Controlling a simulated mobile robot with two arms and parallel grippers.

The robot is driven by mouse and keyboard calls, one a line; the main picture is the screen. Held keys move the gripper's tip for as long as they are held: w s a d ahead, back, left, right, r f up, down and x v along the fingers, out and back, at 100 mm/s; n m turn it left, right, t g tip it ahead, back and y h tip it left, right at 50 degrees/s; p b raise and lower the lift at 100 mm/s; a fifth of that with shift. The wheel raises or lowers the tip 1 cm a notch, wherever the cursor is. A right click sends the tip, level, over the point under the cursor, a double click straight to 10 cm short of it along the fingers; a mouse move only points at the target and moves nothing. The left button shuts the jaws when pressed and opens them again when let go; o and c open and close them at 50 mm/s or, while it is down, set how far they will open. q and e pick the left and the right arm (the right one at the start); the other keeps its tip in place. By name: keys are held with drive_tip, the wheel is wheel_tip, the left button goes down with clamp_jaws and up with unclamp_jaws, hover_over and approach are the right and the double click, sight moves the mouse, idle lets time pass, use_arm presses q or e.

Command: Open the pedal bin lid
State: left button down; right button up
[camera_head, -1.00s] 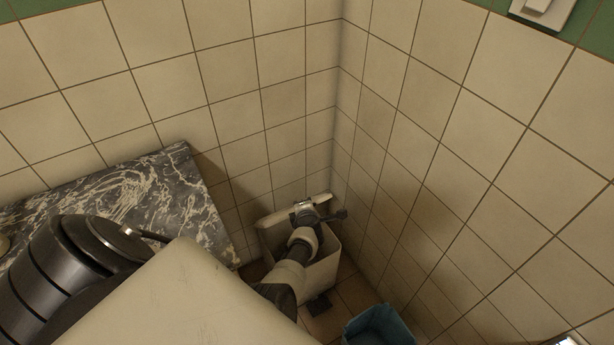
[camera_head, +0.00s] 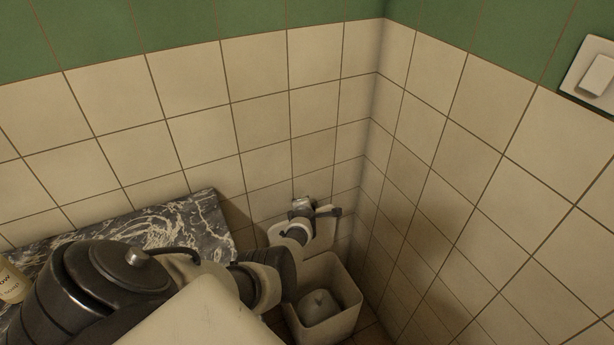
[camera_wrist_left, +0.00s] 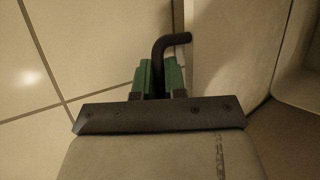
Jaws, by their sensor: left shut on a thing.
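The pedal bin (camera_head: 347,322) is a pale, square-topped bin in the corner by the tiled walls. Its mouth is open in the head view, and a pale object (camera_head: 320,306) shows inside. My left gripper (camera_head: 316,211) is above and behind the mouth. In the left wrist view, the green fingers of my left gripper (camera_wrist_left: 160,80) are shut on a black bent handle (camera_wrist_left: 178,40). A cream panel (camera_wrist_left: 232,45), apparently the raised lid, stands beside the handle. My right gripper is not in view.
A dark marbled counter (camera_head: 200,225) lies left of the bin, with a bottle (camera_head: 12,280) at its left end. Tiled walls close in behind and to the right. A light switch (camera_head: 597,75) is on the right wall.

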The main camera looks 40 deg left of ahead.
use_arm(q)
drive_tip(key=shift+w+a, duration=0.1)
drive_tip(key=shift+a, duration=0.15)
drive_tip(key=c, duration=1.2)
unclamp_jaws()
drive_tip(key=shift+d, duration=0.1)
drive_tip(key=p+v, duration=1)
drive_tip(key=shift+s+r, duration=0.3)
drive_tip(key=shift+d, duration=0.1)
